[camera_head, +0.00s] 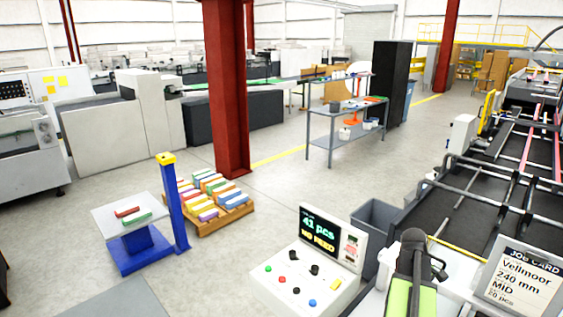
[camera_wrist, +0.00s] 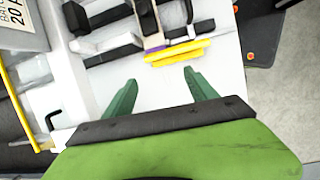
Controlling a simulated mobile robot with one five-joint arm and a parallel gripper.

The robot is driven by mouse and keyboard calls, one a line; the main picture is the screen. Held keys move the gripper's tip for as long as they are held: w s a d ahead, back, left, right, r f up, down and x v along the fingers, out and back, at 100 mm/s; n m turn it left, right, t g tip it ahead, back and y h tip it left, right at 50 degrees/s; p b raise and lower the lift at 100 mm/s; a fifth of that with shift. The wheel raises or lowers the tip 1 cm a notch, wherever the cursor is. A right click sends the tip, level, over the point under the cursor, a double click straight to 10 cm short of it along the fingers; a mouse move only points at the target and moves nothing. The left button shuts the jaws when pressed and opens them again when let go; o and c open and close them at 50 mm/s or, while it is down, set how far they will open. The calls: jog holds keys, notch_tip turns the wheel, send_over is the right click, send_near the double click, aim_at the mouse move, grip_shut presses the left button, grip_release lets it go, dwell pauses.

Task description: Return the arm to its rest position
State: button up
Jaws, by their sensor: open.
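My gripper (camera_wrist: 159,77) shows in the wrist view with its two green fingers spread wide apart and nothing between them. The fingers point over a white surface (camera_wrist: 160,95). A yellow ridged piece (camera_wrist: 178,51) lies just beyond the fingertips, with a purple-edged strip (camera_wrist: 152,38) and black bars (camera_wrist: 108,53) behind it. In the head view my arm (camera_head: 412,265), dark with a bright green part, stands at the bottom right, between the control panel and the job card. The gripper's fingers cannot be made out there.
A control panel (camera_head: 318,245) reading "41 pcs, NO FEED" stands left of my arm. A job card (camera_head: 520,278) is close on the right, beside the machine's rails (camera_head: 480,175). A grey bin (camera_head: 373,222) stands behind. A blue post (camera_head: 174,208) and pallet (camera_head: 237,211) are farther left.

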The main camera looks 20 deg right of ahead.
jog(key=w+a+t, duration=0.1)
jog(key=w+a, duration=0.5)
jog(key=a, duration=0.4)
jog(key=w+a+m+t, duration=0.1)
jog(key=w+a, duration=0.6)
jog(key=a, duration=0.3)
jog(key=w+a+f+m+t, duration=0.1)
jog(key=w+a, duration=0.6)
jog(key=a, duration=0.3)
jog(key=shift+w+a+f+y, duration=0.1)
jog(key=shift+w+a+y, duration=0.1)
jog(key=shift+a+y, duration=0.15)
jog(key=w+a+m+t+y, duration=0.1)
jog(key=w+a, duration=0.1)
jog(key=a, duration=1.7)
notch_tip(320, 180, down, 8)
jog(key=s+b, duration=0.2)
jog(key=b, duration=0.5)
jog(key=shift+s+d+m+g+b, duration=0.2)
jog(key=shift+m+g+b, duration=0.1)
jog(key=shift+g, duration=0.1)
